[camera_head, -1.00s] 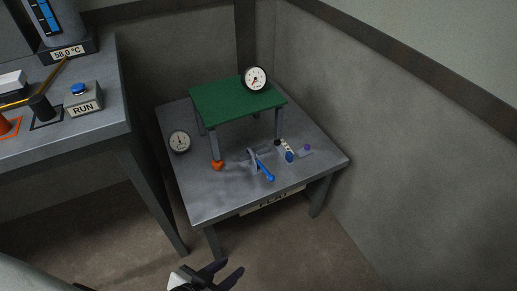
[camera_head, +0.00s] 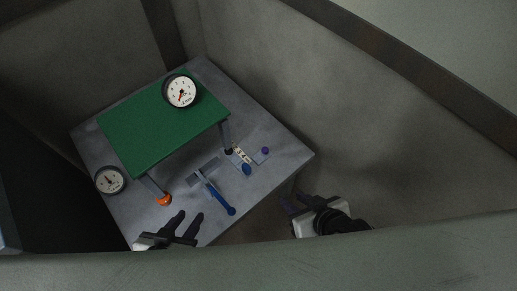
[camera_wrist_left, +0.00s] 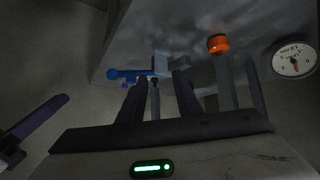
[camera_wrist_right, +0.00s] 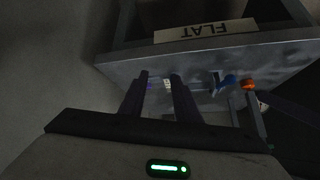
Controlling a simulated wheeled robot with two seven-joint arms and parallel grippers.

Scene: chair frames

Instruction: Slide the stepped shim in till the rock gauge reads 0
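The green-topped frame (camera_head: 150,130) stands on the grey table, with an orange foot (camera_head: 164,200) at its front leg. One dial gauge (camera_head: 181,91) is on the green top; I cannot read its needle exactly. The strip with pale marked steps (camera_head: 241,154), seemingly the stepped shim, lies by the dark foot of the right leg, with a blue knob (camera_head: 247,169) at its near end. Whether it is under the foot is unclear. My left gripper (camera_head: 190,215) is open and empty over the table's near edge. My right gripper (camera_head: 293,199) is open and empty beyond the table's right edge.
A blue-handled lever (camera_head: 221,200) sticks out toward me between the grippers. A second dial (camera_head: 110,180) stands at the table's left. A purple knob (camera_head: 265,150) is right of the strip. Grey walls stand behind and right. A "FLAT" label (camera_wrist_right: 205,31) shows in the right wrist view.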

